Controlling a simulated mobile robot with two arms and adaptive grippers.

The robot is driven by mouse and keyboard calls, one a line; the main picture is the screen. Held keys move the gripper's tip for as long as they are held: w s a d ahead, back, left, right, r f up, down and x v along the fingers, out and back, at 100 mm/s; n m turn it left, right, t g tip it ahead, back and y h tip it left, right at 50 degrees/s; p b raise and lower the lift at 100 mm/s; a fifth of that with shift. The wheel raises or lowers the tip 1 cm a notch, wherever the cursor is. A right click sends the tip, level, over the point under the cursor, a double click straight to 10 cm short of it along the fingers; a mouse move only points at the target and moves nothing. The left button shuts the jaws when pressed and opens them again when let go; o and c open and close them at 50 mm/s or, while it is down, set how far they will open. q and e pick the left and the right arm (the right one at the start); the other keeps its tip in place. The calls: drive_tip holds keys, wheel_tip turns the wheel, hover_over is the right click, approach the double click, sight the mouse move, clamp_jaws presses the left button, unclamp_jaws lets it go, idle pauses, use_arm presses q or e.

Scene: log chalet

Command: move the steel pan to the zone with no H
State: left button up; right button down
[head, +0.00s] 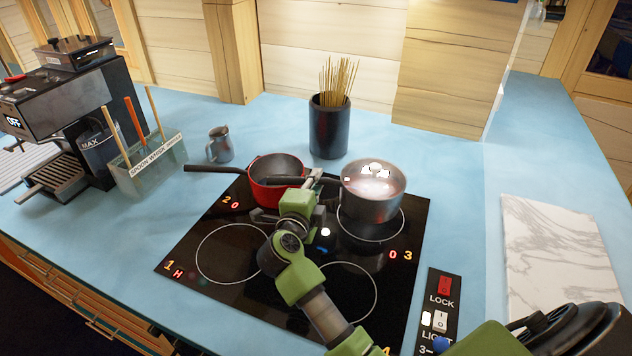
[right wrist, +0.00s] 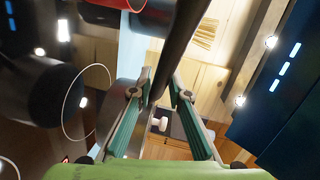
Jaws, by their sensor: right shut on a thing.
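The steel pan (head: 371,196), with pale shiny contents, is at the back right zone (head: 372,237) of the black hob, marked 3 and showing 0. I cannot tell whether it rests there or is slightly raised. My right gripper (head: 308,186) is shut on its dark handle, which points left; the handle also shows between the fingers in the right wrist view (right wrist: 176,45). The front left zone (head: 233,253), marked 1, shows a red H (head: 178,273). The front right zone (head: 350,290) is bare; its readout is hidden by my arm. My left gripper is not in view.
A red pan (head: 262,192) stands on the back left zone, marked 2 and showing 0, close to my gripper. A dark pot of sticks (head: 329,130) stands behind. A switch panel (head: 437,305) and marble board (head: 555,250) lie to the right.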

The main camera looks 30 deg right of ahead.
drive_tip(key=shift+w+d+f+b, duration=0.3)
drive_tip(key=shift+w+d+f, duration=0.05)
drive_tip(key=shift+d+f, duration=0.25)
drive_tip(key=shift+w+d+f+b, duration=0.3)
drive_tip(key=shift+d+f, duration=0.15)
drive_tip(key=shift+f, duration=0.15)
drive_tip(key=shift+a, duration=0.1)
drive_tip(key=shift+r+p, duration=0.1)
drive_tip(key=shift+p, duration=0.35)
drive_tip(key=shift+f+b, duration=0.8)
drive_tip(key=shift+f, duration=0.8)
drive_tip(key=c, duration=1.8)
unclamp_jaws()
drive_tip(key=shift+s, duration=0.1)
drive_tip(key=shift+s+a+f, duration=0.1)
drive_tip(key=shift+s, duration=0.05)
